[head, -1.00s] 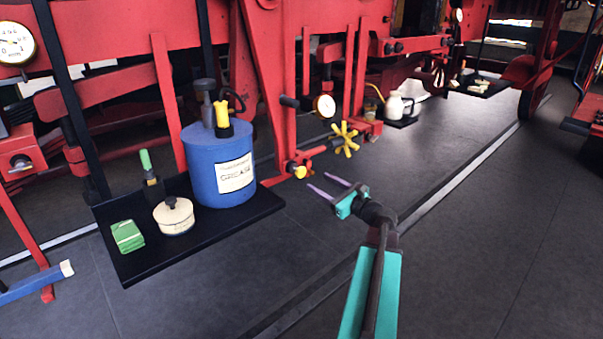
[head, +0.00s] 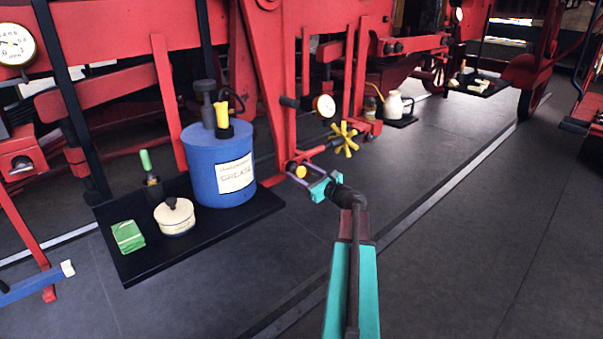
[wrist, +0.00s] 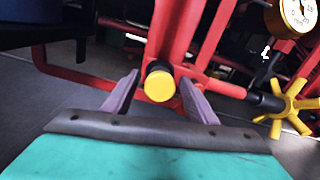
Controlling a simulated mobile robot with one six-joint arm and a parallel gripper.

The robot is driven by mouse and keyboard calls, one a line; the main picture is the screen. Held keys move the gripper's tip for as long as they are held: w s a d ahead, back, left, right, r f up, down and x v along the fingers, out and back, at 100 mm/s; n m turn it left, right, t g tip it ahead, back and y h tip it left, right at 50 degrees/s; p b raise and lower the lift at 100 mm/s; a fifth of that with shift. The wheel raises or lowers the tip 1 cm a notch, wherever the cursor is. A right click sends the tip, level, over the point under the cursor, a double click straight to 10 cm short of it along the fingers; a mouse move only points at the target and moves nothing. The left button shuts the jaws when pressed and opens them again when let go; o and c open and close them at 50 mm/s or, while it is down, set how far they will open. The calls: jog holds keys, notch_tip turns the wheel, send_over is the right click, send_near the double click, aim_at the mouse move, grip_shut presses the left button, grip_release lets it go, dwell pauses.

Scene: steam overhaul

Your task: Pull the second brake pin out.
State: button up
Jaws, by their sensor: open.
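A brake pin with a round yellow head (wrist: 160,84) sticks out of a red bracket in the wrist view. In the head view the yellow pin head (head: 301,171) is at the lower end of the slanting red frame. My gripper (head: 302,176) is open, with purple fingers and a teal body. In the wrist view its fingers (wrist: 158,95) stand to the left and right of the yellow head, with a gap visible on each side. Whether the fingertips reach past the head is hard to tell.
A yellow star-shaped handwheel (head: 344,138) and a white dial gauge (head: 324,106) are just right of the pin. A black shelf (head: 140,268) at left holds a blue grease can (head: 215,180), a cream tin and a green block. The floor at right is clear.

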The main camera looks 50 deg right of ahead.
grip_shut()
jog(key=shift+s+a, duration=0.15)
jog(key=shift+s, duration=1.2)
jog(key=shift+s+a, duration=0.1)
jog(key=shift+s, duration=1.2)
jog(key=shift+s+f, duration=0.1)
grip_release()
jog(key=shift+s, duration=0.25)
jog(key=s+a, duration=0.1)
jog(key=s, duration=1.2)
jog(key=shift+s+b, duration=0.25)
jog(key=shift+b, duration=0.05)
